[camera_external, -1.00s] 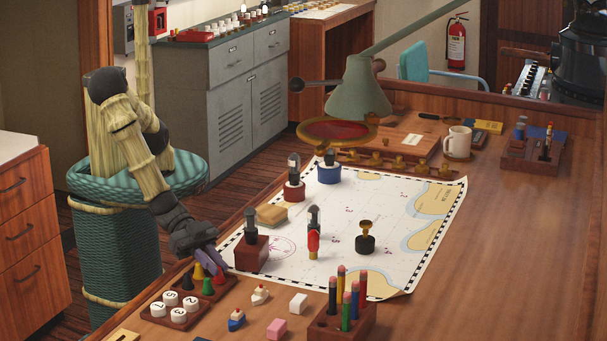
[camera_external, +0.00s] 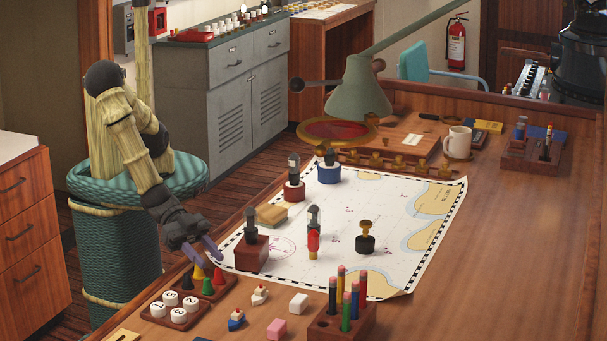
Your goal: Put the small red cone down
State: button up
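The small red cone (camera_external: 219,275) stands upright at the back right of a wooden tray (camera_external: 228,290) on the near left of the desk. A yellow cone (camera_external: 198,272), a black cone (camera_external: 187,283) and a green cone (camera_external: 207,287) stand beside it. My gripper (camera_external: 209,260) is just above and behind the cones, with its two purple fingers spread apart. It looks open and empty. The red cone is below the right fingertip and seems apart from it, though the exact gap is hard to tell.
A wooden stamp block (camera_external: 252,257) stands close to the right of my gripper on the chart (camera_external: 390,220).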

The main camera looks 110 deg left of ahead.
jog(key=v, duration=0.8)
jog(key=shift+s+b, duration=0.25)
jog(key=shift+b, duration=0.1)
jog(key=shift+b+v, duration=2.8)
jog(key=shift+b, duration=1.75)
jog(key=shift+a, duration=0.1)
jog(key=shift+c, duration=0.9)
